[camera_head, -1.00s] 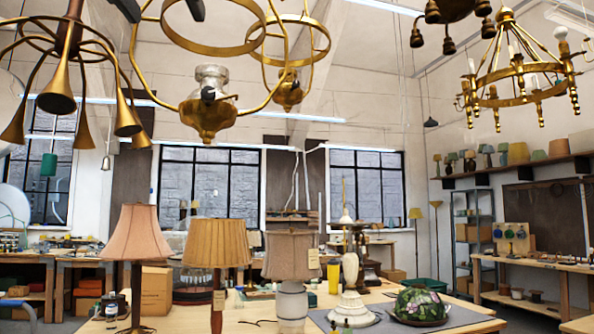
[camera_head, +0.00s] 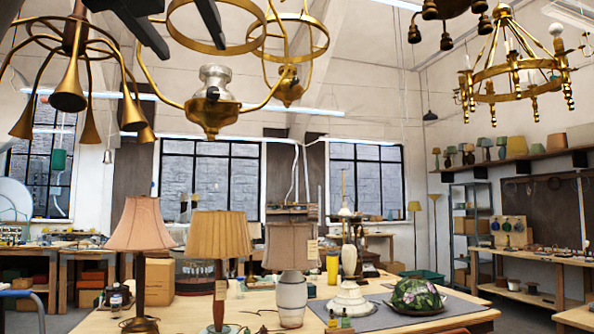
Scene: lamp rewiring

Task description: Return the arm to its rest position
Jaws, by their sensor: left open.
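My left gripper (camera_head: 188,45) shows at the top left of the head view as two dark fingers reaching down from the top edge. The fingers are wide apart with nothing between them, so it is open and empty. It appears in front of the hanging brass lamps, high above the table in the picture. The rest of my left arm is outside the view. My right gripper is not in view.
A wooden table (camera_head: 180,312) holds a pink-shaded lamp (camera_head: 141,225), a pleated-shade lamp (camera_head: 218,237), a lamp with a white base (camera_head: 292,298) and a stained-glass shade (camera_head: 417,294). Brass chandeliers (camera_head: 515,75) hang overhead. Shelves and benches line the walls.

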